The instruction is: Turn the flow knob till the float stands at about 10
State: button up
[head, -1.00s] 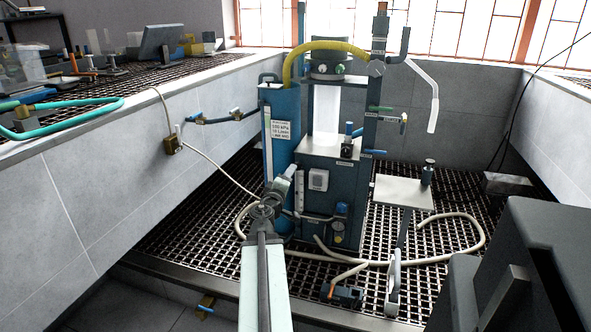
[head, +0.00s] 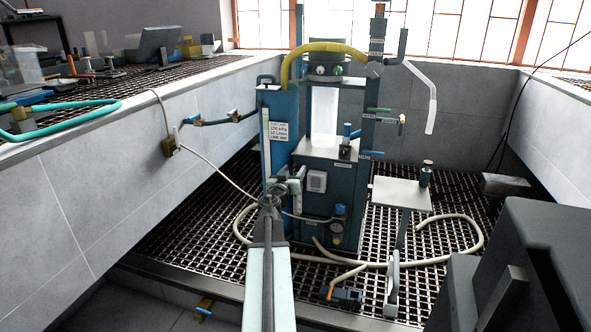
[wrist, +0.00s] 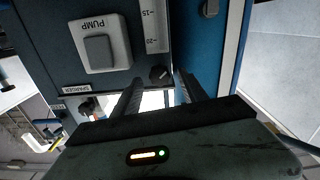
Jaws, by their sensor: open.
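The flow knob (wrist: 159,73) is a small dark knob on the blue machine's front panel, below the white flow scale (wrist: 152,28) in the wrist view. The scale shows marks 15 and 20 and is cut off by the top edge. I see no float in the visible part. My gripper (wrist: 161,80) is open, its two dark fingers pointing at the panel, with the knob between the tips, nearer the left finger. I cannot tell whether they touch it.
The grey pump switch (wrist: 98,49) sits left of the scale, with a sparger label (wrist: 77,89) below it. A beige hose (head: 460,223) loops over the grating floor. A small white shelf (head: 402,192) stands right.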

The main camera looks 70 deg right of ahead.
jog(key=d, duration=0.2)
jog(key=shift+d, duration=0.3)
grip_shut()
jog(key=shift+n, duration=0.4)
grip_release()
jog(key=a, duration=0.8)
jog(key=shift+s+r, duration=0.15)
